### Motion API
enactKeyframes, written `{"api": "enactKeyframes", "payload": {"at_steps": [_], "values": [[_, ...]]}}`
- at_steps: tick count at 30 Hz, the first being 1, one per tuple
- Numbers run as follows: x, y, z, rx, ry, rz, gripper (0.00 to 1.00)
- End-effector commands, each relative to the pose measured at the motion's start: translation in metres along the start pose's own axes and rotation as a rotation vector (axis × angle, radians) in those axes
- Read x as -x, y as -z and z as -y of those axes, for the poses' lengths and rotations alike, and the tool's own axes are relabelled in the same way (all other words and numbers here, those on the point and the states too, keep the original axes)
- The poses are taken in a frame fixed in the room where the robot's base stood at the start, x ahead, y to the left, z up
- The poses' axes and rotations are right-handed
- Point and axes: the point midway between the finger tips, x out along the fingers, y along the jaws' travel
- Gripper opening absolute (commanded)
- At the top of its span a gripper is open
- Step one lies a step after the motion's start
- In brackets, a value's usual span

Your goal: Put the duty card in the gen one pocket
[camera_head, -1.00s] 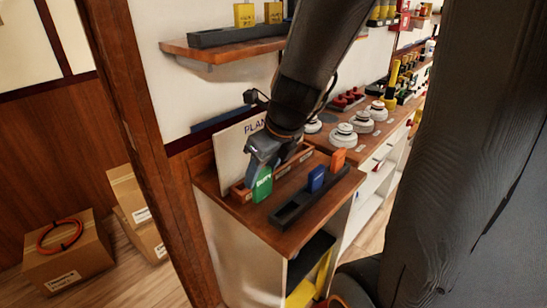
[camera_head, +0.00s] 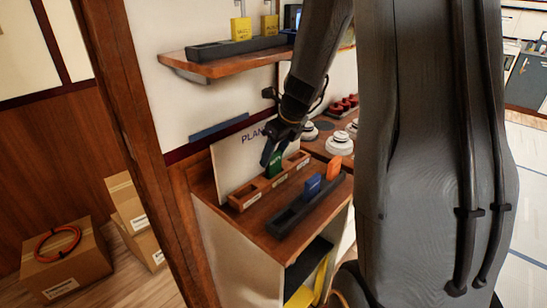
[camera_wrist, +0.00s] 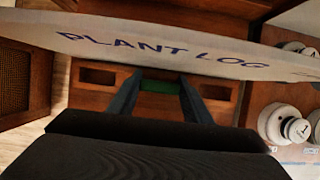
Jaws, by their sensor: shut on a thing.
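The green duty card (camera_head: 275,167) is upright in my gripper (camera_head: 268,158), at the middle pocket of a wooden three-pocket rack (camera_head: 240,203). Its lower edge meets the rack; I cannot tell how deep it sits. In the wrist view the card (camera_wrist: 160,86) shows as a green strip between my gripper's fingers (camera_wrist: 158,98), with an empty pocket (camera_wrist: 97,75) on the left and another (camera_wrist: 218,91) on the right. The rack's small white labels are too small to read, so I cannot tell which pocket is gen one.
A white "PLANT LOG" board (camera_head: 232,158) stands behind the rack. A shelf (camera_head: 220,67) with yellow cards hangs above. White knobs (camera_head: 339,143) stand beyond.

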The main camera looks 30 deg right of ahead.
Motion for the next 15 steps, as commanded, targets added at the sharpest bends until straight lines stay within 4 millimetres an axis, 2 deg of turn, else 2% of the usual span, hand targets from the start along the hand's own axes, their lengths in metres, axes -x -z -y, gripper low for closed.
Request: {"api": "enactKeyframes", "payload": {"at_steps": [3, 15], "values": [[-0.0112, 0.0045, -0.0003, -0.002, -0.001, 0.0, 0.22], [-0.0154, 0.006, 0.0, 0.0, 0.001, 0.001, 0.22]]}}
